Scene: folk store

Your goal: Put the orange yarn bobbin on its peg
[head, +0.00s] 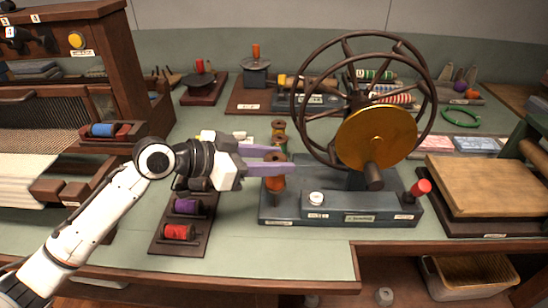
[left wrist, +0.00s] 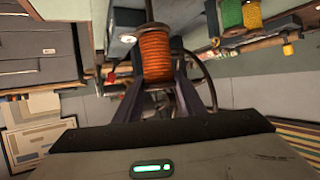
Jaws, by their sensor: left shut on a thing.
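The orange yarn bobbin (head: 274,184) stands roughly upright above the left end of the dark wheel base (head: 285,214). My left gripper (head: 283,161) comes in from the left with its purple fingers shut on the bobbin. In the left wrist view the orange bobbin (left wrist: 155,55) sits between the two fingers (left wrist: 159,78). A thin dark peg (left wrist: 149,10) runs in line with the bobbin's end in that view. I cannot tell how far the bobbin is down on the peg. My right gripper is not in view.
A large spoked wheel (head: 297,100) with a brass disc (head: 375,137) rises just right of the bobbin. A dark rack with a purple bobbin (head: 187,206) and a red bobbin (head: 178,232) lies below my left arm.

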